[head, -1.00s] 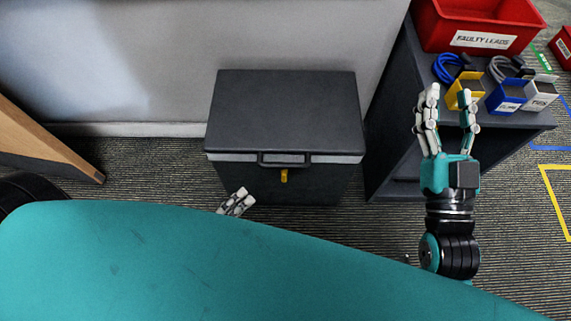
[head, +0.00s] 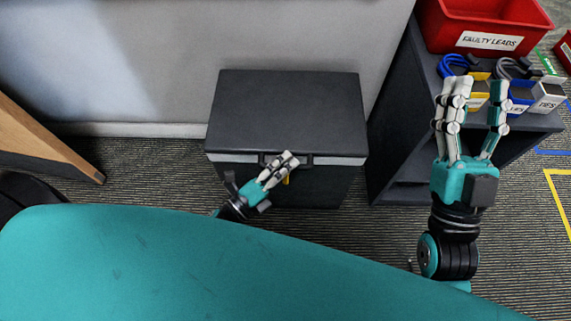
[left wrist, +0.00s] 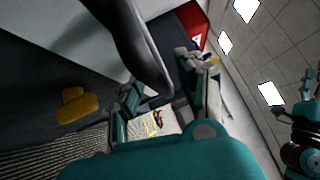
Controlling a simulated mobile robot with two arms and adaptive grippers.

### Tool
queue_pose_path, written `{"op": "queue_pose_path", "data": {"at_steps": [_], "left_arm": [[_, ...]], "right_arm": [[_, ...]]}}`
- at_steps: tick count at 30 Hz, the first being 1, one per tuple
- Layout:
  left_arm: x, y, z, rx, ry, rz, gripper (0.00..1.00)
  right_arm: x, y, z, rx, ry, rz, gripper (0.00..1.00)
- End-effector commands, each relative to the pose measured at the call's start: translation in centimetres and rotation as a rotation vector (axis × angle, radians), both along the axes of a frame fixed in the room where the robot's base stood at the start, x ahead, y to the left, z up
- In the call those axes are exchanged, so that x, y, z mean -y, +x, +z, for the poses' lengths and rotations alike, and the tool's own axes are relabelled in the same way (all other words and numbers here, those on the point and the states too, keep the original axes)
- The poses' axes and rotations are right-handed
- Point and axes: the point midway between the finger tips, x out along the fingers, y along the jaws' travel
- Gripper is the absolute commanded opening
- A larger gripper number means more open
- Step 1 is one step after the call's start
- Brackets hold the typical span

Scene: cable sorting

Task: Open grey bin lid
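The grey bin (head: 232,180) stands on the floor against the wall, its dark lid (head: 285,105) closed. A handle (head: 309,160) and a yellow latch (head: 286,179) are on its front. My left gripper (head: 287,160) is at the front edge, its fingers overlapping the handle in the head view. In the left wrist view its fingers (left wrist: 165,92) are apart, and a dark curved bar, apparently the handle (left wrist: 140,50), reaches towards the gap. Contact cannot be told. The yellow latch (left wrist: 77,106) shows at left. My right gripper (head: 478,88) is open and empty, away from the bin.
A dark shelf unit (head: 400,130) stands right of the bin. A red "FAULTY LEADS" bin (head: 480,18), a "TIES" box (head: 549,97) and cables (head: 452,65) are on it, near my right gripper. A wooden piece (head: 45,145) is at left.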

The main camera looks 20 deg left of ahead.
Motion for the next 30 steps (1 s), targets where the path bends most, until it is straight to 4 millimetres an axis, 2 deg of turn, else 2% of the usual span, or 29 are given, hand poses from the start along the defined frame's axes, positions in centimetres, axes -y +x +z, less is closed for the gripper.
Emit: {"op": "queue_pose_path", "data": {"at_steps": [2, 11, 26, 30], "left_arm": [[0.0, 0.0, 0.0, 0.000, 0.000, 0.000, 0.38], [0.0, 0.0, 0.0, -0.001, 0.000, 0.000, 0.00], [-0.1, -0.1, -0.1, -0.006, 0.004, 0.001, 0.00], [-0.1, -0.1, 0.2, -0.012, 0.003, 0.001, 0.00]], "right_arm": [[0.0, 0.0, 0.0, 0.000, 0.000, 0.000, 0.40], [0.0, 0.0, 0.0, -0.001, -0.001, -0.001, 0.40], [0.0, 0.1, 0.0, -0.008, -0.002, -0.001, 0.40], [-0.1, 1.1, -1.1, -0.094, -0.026, -0.004, 0.40]]}}
